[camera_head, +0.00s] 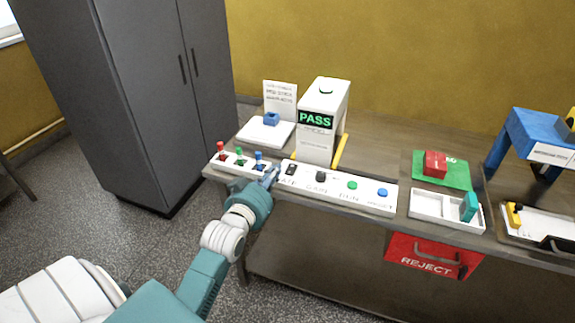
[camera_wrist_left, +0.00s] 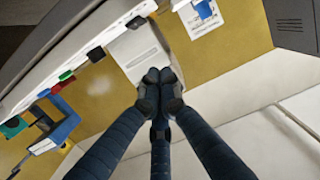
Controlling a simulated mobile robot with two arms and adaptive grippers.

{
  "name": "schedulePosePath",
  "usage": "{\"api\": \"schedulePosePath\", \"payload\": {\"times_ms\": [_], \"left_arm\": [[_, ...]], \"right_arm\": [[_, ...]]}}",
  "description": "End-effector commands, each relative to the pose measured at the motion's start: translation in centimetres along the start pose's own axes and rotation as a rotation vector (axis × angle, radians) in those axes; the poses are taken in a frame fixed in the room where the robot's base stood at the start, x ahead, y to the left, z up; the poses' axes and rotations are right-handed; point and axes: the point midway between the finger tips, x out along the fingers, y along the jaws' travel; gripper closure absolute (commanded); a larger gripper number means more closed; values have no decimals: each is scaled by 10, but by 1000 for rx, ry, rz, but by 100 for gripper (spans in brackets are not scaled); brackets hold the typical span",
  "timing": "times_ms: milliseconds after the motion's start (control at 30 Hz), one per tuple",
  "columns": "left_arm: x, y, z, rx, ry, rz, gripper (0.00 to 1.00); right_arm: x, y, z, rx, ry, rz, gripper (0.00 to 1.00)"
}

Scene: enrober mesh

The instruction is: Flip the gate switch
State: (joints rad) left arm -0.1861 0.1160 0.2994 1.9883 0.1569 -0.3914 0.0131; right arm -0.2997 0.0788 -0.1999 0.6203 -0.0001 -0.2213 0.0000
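The gate switch (camera_head: 291,169) is a small black rocker at the left end of the white control panel (camera_head: 335,203), beside a partly covered label. My left gripper (camera_head: 274,176) is just left of and in front of it, near the panel's left end. I cannot tell whether it touches the panel. In the left wrist view the fingertips of my left gripper (camera_wrist_left: 160,77) are together with nothing visible between them. A black control (camera_wrist_left: 135,22), probably the gate switch, shows beyond them. My right gripper is not in view.
A black knob (camera_head: 320,177), a green button (camera_head: 352,185) and a blue button (camera_head: 382,192) sit farther right. A strip of coloured levers (camera_head: 239,161) is close on the left. The white PASS machine (camera_head: 318,145) stands behind. A red REJECT bin (camera_head: 432,258) hangs below.

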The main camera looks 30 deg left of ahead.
Motion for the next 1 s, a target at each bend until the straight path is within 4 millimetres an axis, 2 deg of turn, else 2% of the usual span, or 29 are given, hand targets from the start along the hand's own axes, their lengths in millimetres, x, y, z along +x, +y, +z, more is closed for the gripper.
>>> {"api": "schedulePosePath", "payload": {"times_ms": [167,567,600,700,1000], "left_arm": [[21,0,-3,0,1,0,100],[102,0,-1,-1,-1,0,100],[102,0,11,0,-7,0,100],[104,0,24,1,-4,1,100],[108,0,39,1,0,0,100]], "right_arm": [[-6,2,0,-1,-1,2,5],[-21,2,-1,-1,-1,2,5],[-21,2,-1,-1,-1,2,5],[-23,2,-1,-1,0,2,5],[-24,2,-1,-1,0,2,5]]}}
